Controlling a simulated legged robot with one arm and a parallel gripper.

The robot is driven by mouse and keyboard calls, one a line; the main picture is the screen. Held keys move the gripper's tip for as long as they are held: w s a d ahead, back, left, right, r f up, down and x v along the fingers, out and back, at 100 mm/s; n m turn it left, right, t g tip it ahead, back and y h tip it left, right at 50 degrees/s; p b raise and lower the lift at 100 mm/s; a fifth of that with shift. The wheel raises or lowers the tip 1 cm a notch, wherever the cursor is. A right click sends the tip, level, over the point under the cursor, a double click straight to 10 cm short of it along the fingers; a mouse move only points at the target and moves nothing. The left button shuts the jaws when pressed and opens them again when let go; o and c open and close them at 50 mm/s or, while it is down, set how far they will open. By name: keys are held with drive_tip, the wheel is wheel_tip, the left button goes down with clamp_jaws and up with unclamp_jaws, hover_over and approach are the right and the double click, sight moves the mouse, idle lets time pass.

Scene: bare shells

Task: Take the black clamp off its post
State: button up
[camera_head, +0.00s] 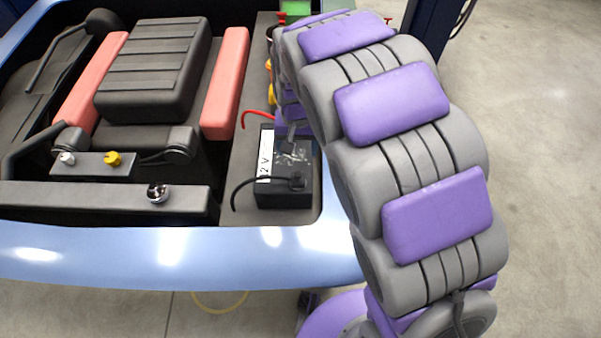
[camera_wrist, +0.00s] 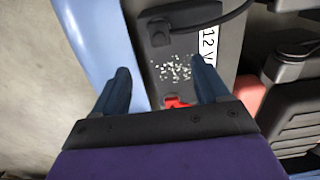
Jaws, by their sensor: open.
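The black battery (camera_head: 270,196) stands at the right side of the engine bay, with a white "12 V" label. The black clamp (camera_head: 297,181) sits on the near part of its top, with a black cable running off left. In the wrist view the black clamp (camera_wrist: 160,34) is near the top, beyond my fingertips. My gripper (camera_wrist: 163,68) is open above the battery, its fingers apart and nothing held. A red clamp (camera_wrist: 177,103) shows low between the fingers, partly hidden by the gripper body. The post under the black clamp is hidden.
Whitish crust (camera_wrist: 172,69) covers the battery top between the clamps. A red cable (camera_head: 256,117) rises behind the battery. The blue car body edge (camera_head: 180,255) runs along the front. The black engine cover (camera_head: 155,70) and red side blocks (camera_head: 226,85) lie left.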

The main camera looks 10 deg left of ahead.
sight(298, 173)
wheel_tip(298, 173, down, 8)
drive_tip(key=shift+a+f+b, duration=0.1)
drive_tip(key=shift+a+b, duration=0.05)
drive_tip(key=shift+b, duration=0.45)
drive_tip(key=shift+f+b, duration=0.75)
drive_tip(key=shift+f, duration=2.3)
drive_tip(key=shift+c, duration=0.3)
drive_tip(key=c, duration=1.1)
